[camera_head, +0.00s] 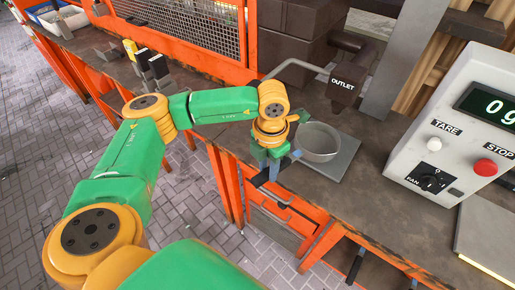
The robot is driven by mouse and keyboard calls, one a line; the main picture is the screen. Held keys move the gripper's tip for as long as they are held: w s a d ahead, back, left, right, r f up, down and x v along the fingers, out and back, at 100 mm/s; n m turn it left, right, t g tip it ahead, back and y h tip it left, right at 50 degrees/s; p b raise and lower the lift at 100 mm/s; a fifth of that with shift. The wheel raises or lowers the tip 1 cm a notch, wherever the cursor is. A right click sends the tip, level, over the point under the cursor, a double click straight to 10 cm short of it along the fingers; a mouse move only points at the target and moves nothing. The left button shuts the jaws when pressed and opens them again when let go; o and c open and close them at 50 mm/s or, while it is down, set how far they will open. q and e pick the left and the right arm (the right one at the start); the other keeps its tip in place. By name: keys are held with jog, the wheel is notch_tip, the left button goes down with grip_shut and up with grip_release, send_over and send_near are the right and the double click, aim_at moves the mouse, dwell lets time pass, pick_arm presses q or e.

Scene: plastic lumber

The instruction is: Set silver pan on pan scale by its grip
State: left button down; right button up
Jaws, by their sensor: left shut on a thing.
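The silver pan (318,143) is a round, open metal bowl, seen at the middle right below the outlet. It is on or just above a flat grey plate (347,154) on the bench; I cannot tell whether it touches. My left gripper (272,172) is at the pan's left side, pointing down at the bench's front edge, and is shut on the pan's grip, which the fingers mostly hide. A white console (463,130) with a display starting with "0" stands to the right; which plate is the pan scale is not marked. My right gripper is out of view.
A dark outlet pipe (345,85) hangs over the plate behind the pan. The console carries a red stop button (484,167) and a black fan knob (432,179). Another pale plate (490,238) lies at the lower right. Orange mesh guarding (190,28) stands behind the bench.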

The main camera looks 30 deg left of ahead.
aim_at(285, 160)
pick_arm(q)
jog(key=w, duration=0.1)
jog(key=w+d+f+b, duration=0.1)
jog(key=w, duration=0.1)
jog(key=w+b, duration=0.1)
jog(key=w, duration=0.1)
jog(key=shift+w+d+f, duration=0.15)
jog(key=shift+d+f, duration=0.15)
jog(key=shift+d, duration=0.05)
jog(key=shift+f+b, duration=0.6)
jog(key=shift+f, duration=0.05)
jog(key=shift+f+b, duration=0.3)
jog(key=shift+f, duration=0.1)
jog(key=shift+a, duration=0.1)
jog(key=c, duration=0.5)
grip_release()
jog(key=shift+r, duration=0.1)
